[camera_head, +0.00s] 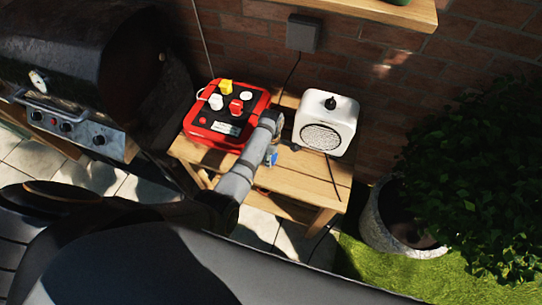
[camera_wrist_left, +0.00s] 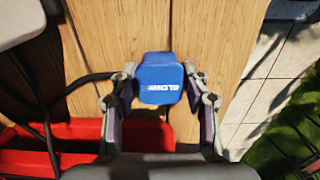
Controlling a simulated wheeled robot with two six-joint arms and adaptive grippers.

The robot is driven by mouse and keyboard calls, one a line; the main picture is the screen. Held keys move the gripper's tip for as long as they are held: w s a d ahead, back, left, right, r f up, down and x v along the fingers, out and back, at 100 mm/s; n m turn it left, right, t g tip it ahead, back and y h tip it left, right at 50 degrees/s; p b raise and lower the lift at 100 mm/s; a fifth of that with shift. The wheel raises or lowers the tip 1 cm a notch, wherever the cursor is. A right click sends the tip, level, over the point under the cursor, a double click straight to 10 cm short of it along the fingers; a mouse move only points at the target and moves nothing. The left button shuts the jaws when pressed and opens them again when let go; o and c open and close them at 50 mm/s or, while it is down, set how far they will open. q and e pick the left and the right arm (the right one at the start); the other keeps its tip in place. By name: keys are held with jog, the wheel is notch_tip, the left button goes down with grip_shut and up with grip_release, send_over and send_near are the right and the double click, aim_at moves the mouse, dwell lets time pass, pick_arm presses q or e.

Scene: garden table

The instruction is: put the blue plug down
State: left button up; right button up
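The blue plug (camera_wrist_left: 161,80) sits between the fingertips of my left gripper (camera_wrist_left: 160,72) in the left wrist view, with a fingertip against each side. Wooden planks show behind it; I cannot tell whether it touches them. In the head view a small part of the blue plug (camera_head: 271,159) shows beside my left gripper (camera_head: 272,149), over the wooden table (camera_head: 305,172), between the red box and the white speaker. My arm hides much of that spot. My right gripper is in neither view.
A red power box (camera_head: 205,131) with yellow, white and red plugs stands left of my gripper. A white speaker (camera_head: 343,118) with a black piece on top stands to the right. Black cables (camera_wrist_left: 45,115) run nearby. The table's front right planks are mostly clear. A potted bush (camera_head: 470,170) stands right.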

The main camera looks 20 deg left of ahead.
pick_arm(q)
jog(key=shift+o, duration=0.9)
jog(key=shift+r, duration=0.1)
jog(key=shift+r, duration=0.35)
notch_tip(320, 180, up, 12)
jog(key=p, duration=1.3)
jog(key=shift+r, duration=0.15)
